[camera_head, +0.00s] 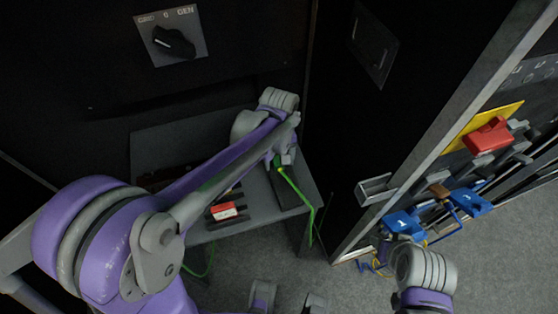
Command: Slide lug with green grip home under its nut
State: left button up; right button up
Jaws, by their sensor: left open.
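My left arm reaches across a grey shelf. Its gripper (284,157) points down near the shelf's right part and is open. A small bright green piece (282,169), likely the lug's green grip, shows right at the fingertips. I cannot tell whether the fingers touch it. A green cable (302,195) runs from it over the shelf's front edge and hangs down. The lug's metal end and its nut cannot be made out; the wrist and dark surroundings hide them. Of my right arm only a purple and grey part shows at the bottom right; its gripper is not seen.
The grey shelf (262,213) carries a red and white block (226,211). A black rotary switch (173,42) is on the dark cabinet above. At right stand a metal post (450,120), a red clamp (487,135) and blue tagged pieces (404,225). The floor is clear in front.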

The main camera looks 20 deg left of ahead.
pick_arm(q)
notch_tip(320, 180, up, 10)
jog(key=shift+p, duration=0.4)
pick_arm(e)
jog(key=shift+w+r, duration=0.1)
jog(key=shift+r, duration=0.4)
pick_arm(q)
jog(key=shift+s, duration=0.1)
